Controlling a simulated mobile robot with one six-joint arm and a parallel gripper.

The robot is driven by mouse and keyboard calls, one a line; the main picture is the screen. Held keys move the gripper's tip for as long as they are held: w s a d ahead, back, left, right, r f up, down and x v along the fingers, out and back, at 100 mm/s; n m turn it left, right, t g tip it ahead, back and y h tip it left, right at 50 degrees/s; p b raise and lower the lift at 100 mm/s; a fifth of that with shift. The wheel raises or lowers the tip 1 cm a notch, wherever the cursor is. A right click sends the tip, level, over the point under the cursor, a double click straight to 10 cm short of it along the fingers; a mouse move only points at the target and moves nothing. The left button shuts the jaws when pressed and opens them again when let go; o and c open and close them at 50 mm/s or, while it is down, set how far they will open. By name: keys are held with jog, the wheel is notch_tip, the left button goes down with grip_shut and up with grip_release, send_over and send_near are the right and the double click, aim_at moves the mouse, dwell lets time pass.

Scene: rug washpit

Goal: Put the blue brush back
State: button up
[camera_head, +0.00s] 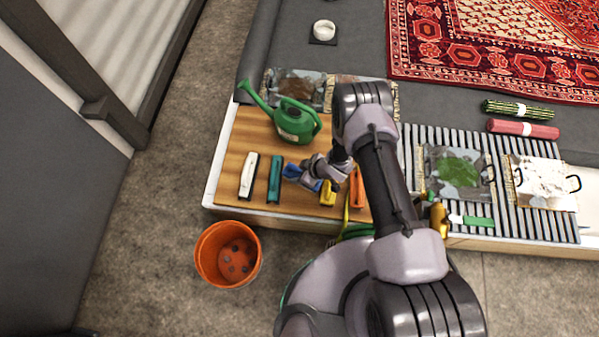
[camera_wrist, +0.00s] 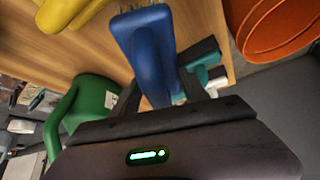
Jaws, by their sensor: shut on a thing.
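The blue brush (camera_head: 292,171) is between my gripper's jaws, over the wooden board (camera_head: 235,148), in the gap between a teal brush (camera_head: 275,178) and a yellow brush (camera_head: 328,193). My gripper (camera_head: 304,178) is shut on it and hides part of it in the head view. In the wrist view the blue brush (camera_wrist: 150,45) runs from the jaws toward the top edge. I cannot tell whether it touches the board.
A white brush (camera_head: 248,176) and an orange brush (camera_head: 356,187) are at the row's ends. A green watering can (camera_head: 295,122) stands behind. An orange bucket (camera_head: 228,254) is on the floor in front. Slatted racking (camera_head: 408,150) with trays lies right.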

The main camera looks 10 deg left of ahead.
jog(key=shift+f, duration=0.4)
jog(key=o, duration=1.6)
